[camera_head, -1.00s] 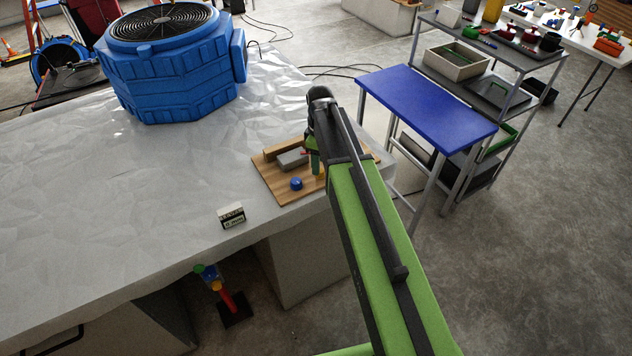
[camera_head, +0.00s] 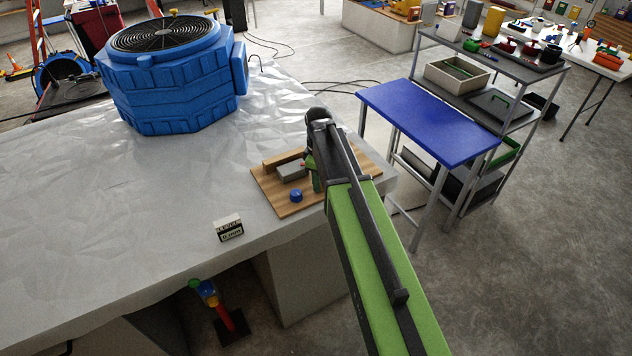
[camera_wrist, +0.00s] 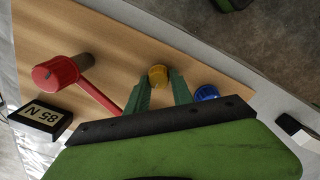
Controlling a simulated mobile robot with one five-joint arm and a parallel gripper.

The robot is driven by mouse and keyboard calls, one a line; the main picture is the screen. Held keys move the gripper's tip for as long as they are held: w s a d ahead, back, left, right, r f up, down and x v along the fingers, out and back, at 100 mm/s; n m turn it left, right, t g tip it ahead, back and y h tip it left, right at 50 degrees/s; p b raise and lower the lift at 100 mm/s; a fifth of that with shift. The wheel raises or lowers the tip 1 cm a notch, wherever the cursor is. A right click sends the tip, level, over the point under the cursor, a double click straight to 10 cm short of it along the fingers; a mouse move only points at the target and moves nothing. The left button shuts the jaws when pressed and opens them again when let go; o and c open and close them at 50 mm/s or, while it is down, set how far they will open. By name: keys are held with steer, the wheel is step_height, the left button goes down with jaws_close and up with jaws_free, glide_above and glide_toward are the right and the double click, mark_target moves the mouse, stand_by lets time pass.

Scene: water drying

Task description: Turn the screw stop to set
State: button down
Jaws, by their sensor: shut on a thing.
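A wooden board (camera_head: 284,208) lies on the bench near its right corner, with a grey block (camera_head: 291,172) and a blue knob (camera_head: 296,196) on it. In the wrist view, a yellow knob (camera_wrist: 158,76) sits between the tips of my green fingers, and my gripper (camera_wrist: 160,88) is shut on it. The blue knob (camera_wrist: 206,93) is just right of the fingers. A red knob (camera_wrist: 55,74) with a long red lever is to the left; the lever's end is near the left finger. In the head view, my gripper (camera_head: 316,180) is over the board and hides the yellow knob.
A blue blower (camera_head: 175,80) stands behind. A blue table (camera_head: 428,113) is at right.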

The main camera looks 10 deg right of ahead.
steer(key=shift+s+a, duration=0.15)
steer(key=shift+s, duration=0.05)
steer(key=shift+m, duration=0.3)
steer(key=m, duration=0.5)
steer(key=shift+d+m, duration=0.3)
steer(key=m, duration=0.5)
steer(key=shift+w+m, duration=0.1)
steer(key=shift+m, duration=0.2)
steer(key=m, duration=0.5)
steer(key=shift+d+m, duration=0.15)
steer(key=shift+m, duration=0.55)
